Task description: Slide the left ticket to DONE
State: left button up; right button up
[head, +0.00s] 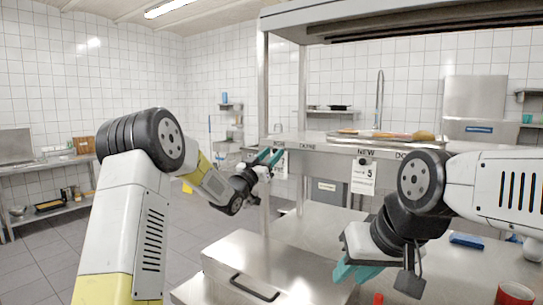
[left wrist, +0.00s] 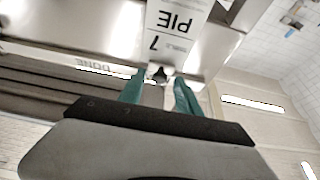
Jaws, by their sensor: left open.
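The left ticket (head: 280,168) hangs from the shelf's front rail in the head view, partly hidden by my left gripper (head: 268,158). In the left wrist view this ticket (left wrist: 174,35) appears upside down and reads "7" and "PIE". My left gripper (left wrist: 160,88) is open there, its teal fingers on either side of the small dark clip (left wrist: 160,73) at the ticket's top edge. I cannot tell whether they touch it.
A tray (head: 388,140) with food stands on the shelf. Below are a steel lid with a black handle (head: 254,288), a blue item (head: 467,240) and a red cup (head: 514,293).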

pick_arm(q)
grip_shut()
dwell(1.4)
